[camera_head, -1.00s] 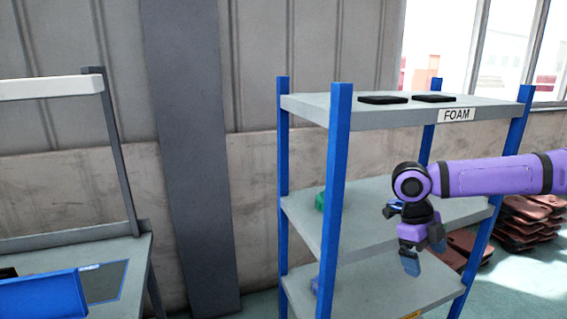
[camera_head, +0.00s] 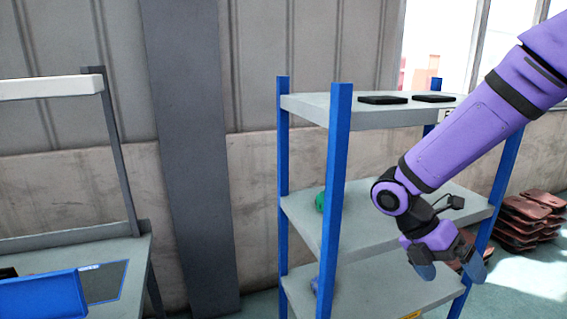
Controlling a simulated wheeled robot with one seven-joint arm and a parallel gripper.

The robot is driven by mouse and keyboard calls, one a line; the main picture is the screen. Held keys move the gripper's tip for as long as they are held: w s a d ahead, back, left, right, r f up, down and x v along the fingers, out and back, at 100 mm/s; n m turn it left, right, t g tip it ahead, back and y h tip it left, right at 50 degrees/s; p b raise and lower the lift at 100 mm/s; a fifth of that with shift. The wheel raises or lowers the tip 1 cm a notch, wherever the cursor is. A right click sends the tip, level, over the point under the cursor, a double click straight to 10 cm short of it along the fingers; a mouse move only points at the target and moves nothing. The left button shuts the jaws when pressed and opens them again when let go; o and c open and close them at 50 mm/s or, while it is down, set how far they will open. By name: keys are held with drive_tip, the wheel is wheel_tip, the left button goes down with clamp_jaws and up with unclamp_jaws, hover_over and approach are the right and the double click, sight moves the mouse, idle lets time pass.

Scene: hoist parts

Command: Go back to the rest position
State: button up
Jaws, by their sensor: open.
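My gripper (camera_head: 452,270) hangs at the end of my purple arm, in front of the right part of the shelf rack. Its two bluish fingertips point down and stand apart. Nothing shows between them. My arm comes in from the upper right and hides part of the rack's top shelf, its sign and the right side of the middle shelf.
The rack has blue posts (camera_head: 336,190) and grey shelves. Two black pads (camera_head: 383,100) lie on top. A green part (camera_head: 320,201) sits on the middle shelf (camera_head: 370,215). A bench with a blue tray (camera_head: 45,296) stands left. Reddish-brown stacked pieces (camera_head: 525,222) lie right.

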drive_tip(key=s+r+m+t+y, duration=0.3)
drive_tip(key=r+m, duration=0.5)
drive_tip(key=m, duration=0.4)
drive_tip(key=s+r+m+t+y, duration=0.3)
drive_tip(key=s+r+m+t, duration=0.3)
drive_tip(key=m, duration=0.6)
drive_tip(key=shift+s+a+r+t+y, duration=0.15)
drive_tip(key=shift+s+r+t+y, duration=0.2)
drive_tip(key=shift+s+r, duration=0.95)
